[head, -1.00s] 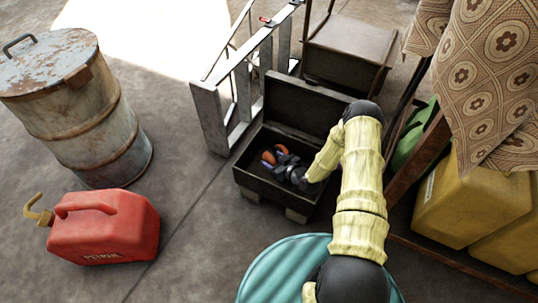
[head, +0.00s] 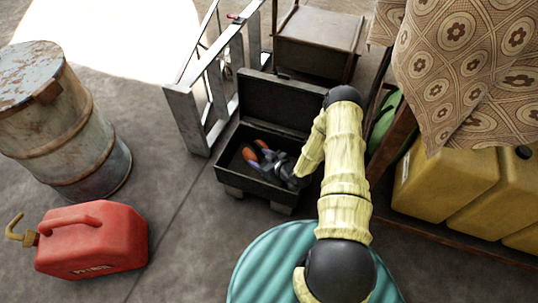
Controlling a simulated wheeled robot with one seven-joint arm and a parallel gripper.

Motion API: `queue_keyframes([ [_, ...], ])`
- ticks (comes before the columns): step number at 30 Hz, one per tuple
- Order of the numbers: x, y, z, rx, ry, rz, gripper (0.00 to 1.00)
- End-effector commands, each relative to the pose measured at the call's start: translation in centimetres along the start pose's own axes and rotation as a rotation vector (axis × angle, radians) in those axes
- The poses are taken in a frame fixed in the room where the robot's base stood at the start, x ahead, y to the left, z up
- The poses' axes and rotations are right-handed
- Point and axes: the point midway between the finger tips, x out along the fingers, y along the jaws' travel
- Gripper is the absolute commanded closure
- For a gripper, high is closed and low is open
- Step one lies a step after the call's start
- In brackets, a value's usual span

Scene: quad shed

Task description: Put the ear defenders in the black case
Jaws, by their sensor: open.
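The black case (head: 228,178) stands with its lid (head: 285,103) raised at the back, a little above the floor on supports. The ear defenders show as two orange cups (head: 250,154) inside the open case, toward its left half. My gripper (head: 264,160) reaches down into the case from the right, its fingers open close around or beside the cups. Whether the fingers touch the ear defenders is too small to tell. The gripper hides part of them and the case's right interior.
A red petrol can (head: 95,243) and a rusty drum (head: 65,130) stand on the left. A metal ladder-like frame (head: 190,120) stands just behind the case's left. A teal ribbed round top (head: 262,262) lies in front. Yellow containers (head: 445,182) and a patterned cloth (head: 465,70) are on the right.

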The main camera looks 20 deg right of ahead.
Motion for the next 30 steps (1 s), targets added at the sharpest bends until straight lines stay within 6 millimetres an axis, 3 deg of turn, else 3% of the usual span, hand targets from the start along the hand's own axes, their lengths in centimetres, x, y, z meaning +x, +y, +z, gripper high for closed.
queue_keyframes([
  [8,-1.2,1.6,-4.3,-0.044,-0.174,0.009,0.41],
  [14,-3.9,2.6,-8.5,-0.053,-0.348,0.056,0.41],
  [22,-9.3,2.3,-14.1,-0.017,-0.548,0.152,0.41],
  [30,-16.4,-0.1,-18.9,0.082,-0.703,0.26,0.41],
])
